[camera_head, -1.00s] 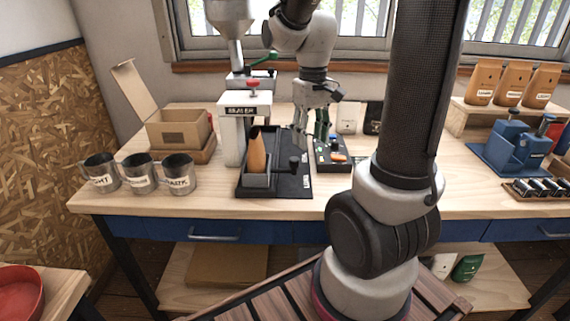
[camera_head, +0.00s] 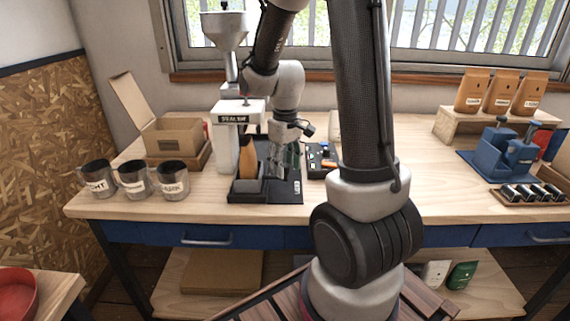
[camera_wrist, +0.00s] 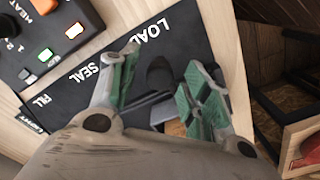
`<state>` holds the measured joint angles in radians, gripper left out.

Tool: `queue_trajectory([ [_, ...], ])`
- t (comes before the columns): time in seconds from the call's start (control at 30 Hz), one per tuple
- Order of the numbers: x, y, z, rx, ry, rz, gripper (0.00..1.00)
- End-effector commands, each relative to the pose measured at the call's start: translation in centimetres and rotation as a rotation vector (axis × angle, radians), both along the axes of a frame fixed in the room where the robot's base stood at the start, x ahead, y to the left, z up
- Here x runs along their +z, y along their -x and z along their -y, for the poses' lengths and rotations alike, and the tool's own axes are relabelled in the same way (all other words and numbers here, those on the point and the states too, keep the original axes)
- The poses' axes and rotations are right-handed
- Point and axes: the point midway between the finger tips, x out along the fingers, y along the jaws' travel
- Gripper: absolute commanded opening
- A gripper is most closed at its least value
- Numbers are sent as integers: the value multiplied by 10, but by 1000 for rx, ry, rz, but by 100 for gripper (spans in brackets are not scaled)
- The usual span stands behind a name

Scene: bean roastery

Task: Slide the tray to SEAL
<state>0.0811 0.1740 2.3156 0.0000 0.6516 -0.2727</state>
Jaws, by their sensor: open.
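A dark knob (camera_wrist: 160,76) lies between my fingers, nearest the LOAD lettering. My gripper (camera_head: 281,163) is open and low over the base, right of the bag. In the wrist view its green-padded fingers (camera_wrist: 163,62) stand either side of the knob; I cannot tell whether they touch it.
The white sealer (camera_head: 228,150) with a funnel stands behind the tray. A control box (camera_head: 322,160) with coloured buttons is right of the base; it also shows in the wrist view (camera_wrist: 45,45). Three labelled metal cups (camera_head: 133,180) and an open cardboard box (camera_head: 172,138) stand at left.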

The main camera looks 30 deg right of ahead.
Motion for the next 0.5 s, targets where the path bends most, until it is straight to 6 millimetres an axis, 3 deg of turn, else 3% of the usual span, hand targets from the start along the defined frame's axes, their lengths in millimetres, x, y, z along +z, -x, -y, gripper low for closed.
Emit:
queue_trajectory([
  [0.23,-1,0,0,0,0,0,46],
  [0.5,-1,0,0,0,0,0,0],
])
